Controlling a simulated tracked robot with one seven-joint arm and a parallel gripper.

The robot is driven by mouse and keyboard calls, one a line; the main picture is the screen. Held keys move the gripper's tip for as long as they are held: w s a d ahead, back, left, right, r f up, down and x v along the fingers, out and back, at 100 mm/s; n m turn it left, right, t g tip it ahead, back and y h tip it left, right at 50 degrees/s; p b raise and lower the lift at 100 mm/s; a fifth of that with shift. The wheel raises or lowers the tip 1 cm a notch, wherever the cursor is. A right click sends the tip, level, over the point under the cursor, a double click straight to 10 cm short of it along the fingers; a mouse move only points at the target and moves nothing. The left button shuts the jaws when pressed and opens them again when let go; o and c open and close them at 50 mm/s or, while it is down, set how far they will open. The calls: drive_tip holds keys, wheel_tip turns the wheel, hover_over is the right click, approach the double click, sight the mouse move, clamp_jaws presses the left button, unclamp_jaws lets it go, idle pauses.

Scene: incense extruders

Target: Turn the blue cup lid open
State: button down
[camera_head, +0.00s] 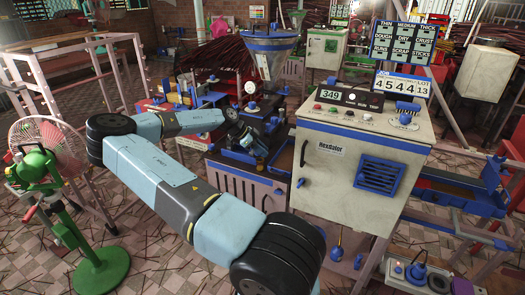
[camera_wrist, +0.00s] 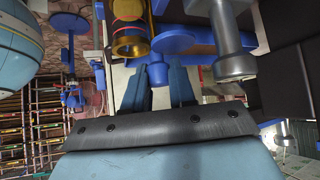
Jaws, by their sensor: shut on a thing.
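In the wrist view a blue tapered piece (camera_wrist: 157,73) sits between the two blue fingers of my gripper (camera_wrist: 156,82), which is shut on it. A flat blue round part (camera_wrist: 173,40) lies just beyond it, beside a brass cylinder (camera_wrist: 130,35). I take these blue pieces to be the cup lid and its grip; I cannot tell how far the lid is turned. In the head view my gripper (camera_head: 246,138) is at the extruder beside the grey cabinet, and its fingertips and the lid are too small and partly hidden to make out.
A grey metal cylinder with a flange (camera_wrist: 234,55) stands close to the right of the fingers. The grey control cabinet (camera_head: 340,170) is right of my gripper, with a blue-rimmed hopper (camera_head: 270,50) behind. A green fan (camera_head: 50,180) stands at the left.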

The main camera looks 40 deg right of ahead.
drive_tip(key=shift+w+m, duration=0.15)
drive_tip(key=shift+m, duration=0.25)
drive_tip(key=c, duration=1)
unclamp_jaws()
drive_tip(key=shift+o, duration=0.2)
drive_tip(key=v, duration=1.3)
drive_tip(key=shift+w+r, duration=0.15)
drive_tip(key=shift+w, duration=0.25)
